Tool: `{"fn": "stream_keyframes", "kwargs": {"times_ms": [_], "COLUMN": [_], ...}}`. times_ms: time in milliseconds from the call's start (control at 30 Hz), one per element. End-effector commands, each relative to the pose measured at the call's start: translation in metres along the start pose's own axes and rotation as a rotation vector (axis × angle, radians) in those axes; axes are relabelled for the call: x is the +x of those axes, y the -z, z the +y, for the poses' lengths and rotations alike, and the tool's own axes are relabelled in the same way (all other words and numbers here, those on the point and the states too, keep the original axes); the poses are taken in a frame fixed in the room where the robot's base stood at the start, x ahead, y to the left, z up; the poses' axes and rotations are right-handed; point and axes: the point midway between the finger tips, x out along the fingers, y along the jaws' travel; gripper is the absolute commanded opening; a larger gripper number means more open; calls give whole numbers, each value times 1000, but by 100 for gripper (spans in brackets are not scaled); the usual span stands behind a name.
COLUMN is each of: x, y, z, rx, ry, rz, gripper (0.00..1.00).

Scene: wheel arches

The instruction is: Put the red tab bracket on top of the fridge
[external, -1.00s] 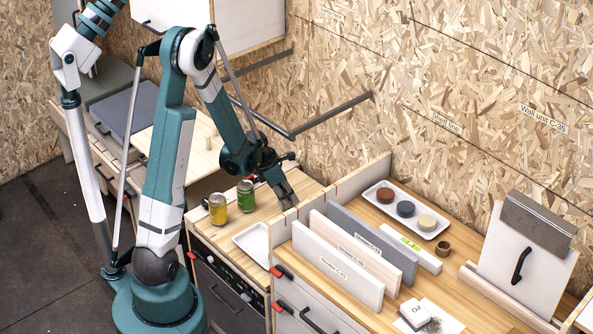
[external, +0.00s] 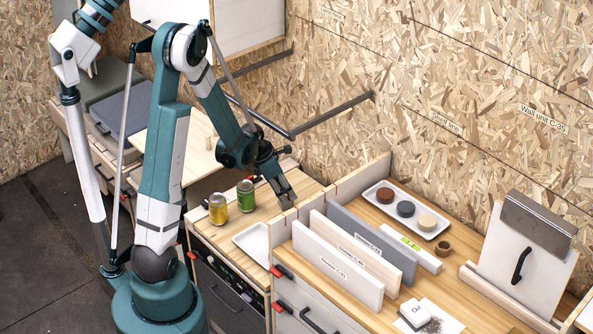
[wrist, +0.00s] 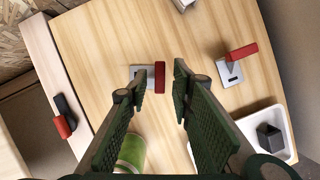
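My gripper (wrist: 160,88) is open and points down at a wooden countertop. It also shows in the external view (external: 287,202) over the counter's back right part. A small grey metal bracket with a red tab (wrist: 160,77) lies on the counter, seen between and just beyond my fingertips. I cannot tell any contact with it. A second grey bracket with a red tab (wrist: 241,52) lies to its right in the wrist view. Both brackets are hidden or too small to tell in the external view. I cannot tell for sure which unit is the fridge.
A green can (external: 246,195) and a yellow can (external: 218,209) stand on the counter left of my gripper. A white tray (external: 248,233) lies in front and holds a dark block (wrist: 270,137). Upright panels (external: 338,263) stand to the right. A wall rail (external: 335,112) is behind.

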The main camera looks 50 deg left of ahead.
Motion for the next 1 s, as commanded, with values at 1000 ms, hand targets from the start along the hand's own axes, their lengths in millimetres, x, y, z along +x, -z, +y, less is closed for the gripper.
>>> {"fn": "stream_keyframes", "kwargs": {"times_ms": [1000], "x": [-44], "y": [0], "z": [0], "rx": [0], "ry": [0], "rz": [0], "gripper": [24]}}
